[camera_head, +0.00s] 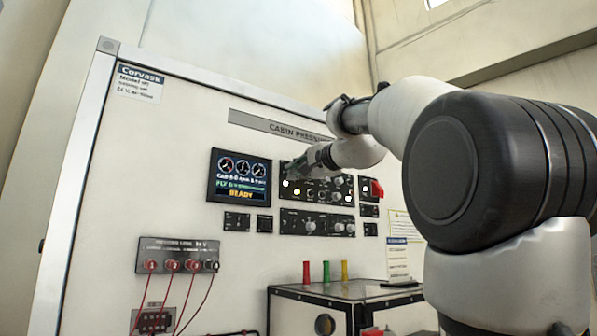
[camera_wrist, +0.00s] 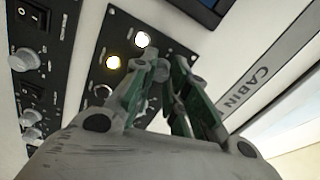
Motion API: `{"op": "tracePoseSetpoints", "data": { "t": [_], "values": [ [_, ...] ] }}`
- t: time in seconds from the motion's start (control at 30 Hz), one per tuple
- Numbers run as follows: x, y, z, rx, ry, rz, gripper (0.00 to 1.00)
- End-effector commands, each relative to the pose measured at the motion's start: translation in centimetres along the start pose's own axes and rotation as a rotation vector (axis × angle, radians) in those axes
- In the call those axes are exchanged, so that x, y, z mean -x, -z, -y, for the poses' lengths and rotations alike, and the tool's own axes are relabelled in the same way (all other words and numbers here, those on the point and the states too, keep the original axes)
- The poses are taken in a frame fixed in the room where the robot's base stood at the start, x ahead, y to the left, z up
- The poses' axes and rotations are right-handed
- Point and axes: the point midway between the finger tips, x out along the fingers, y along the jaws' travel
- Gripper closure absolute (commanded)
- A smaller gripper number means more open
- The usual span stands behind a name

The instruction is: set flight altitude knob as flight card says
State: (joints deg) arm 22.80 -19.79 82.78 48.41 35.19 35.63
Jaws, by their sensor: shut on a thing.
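My gripper (camera_head: 300,167) reaches the top left of the upper black control panel (camera_head: 349,190), below the "CABIN PRESS..." strip. In the wrist view my gripper (camera_wrist: 170,68) has its fingers closed together at the panel, on a knob that they hide. I cannot read that knob's label or setting. Two lit round lamps (camera_wrist: 143,39) show beside the fingers. A display (camera_head: 239,178) left of the panel shows dials, a "CAB" line, a green "FLT" line and "READY". A printed card (camera_head: 397,259) stands at the right; its text is too small to read.
A lower black panel (camera_head: 317,224) with knobs sits below. A red switch (camera_head: 376,188) is at the right. Jacks with red leads (camera_head: 172,265) are at lower left. A box (camera_head: 345,292) with red, green and yellow posts on top juts out below.

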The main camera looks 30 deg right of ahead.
Motion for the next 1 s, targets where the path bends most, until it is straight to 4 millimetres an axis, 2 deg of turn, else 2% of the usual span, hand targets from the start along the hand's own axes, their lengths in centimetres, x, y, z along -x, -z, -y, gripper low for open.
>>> {"op": "tracePoseSetpoints", "data": {
  "t": [0.2, 0.5, 1.0],
  "values": [
    [0.02, 0.03, 0.03, -0.177, 0.003, -0.007, 1.0],
    [0.03, 0.06, -0.02, -0.345, 0.003, -0.014, 1.0],
    [0.01, 0.03, -0.07, -0.415, 0.002, -0.016, 1.0]
  ]
}}
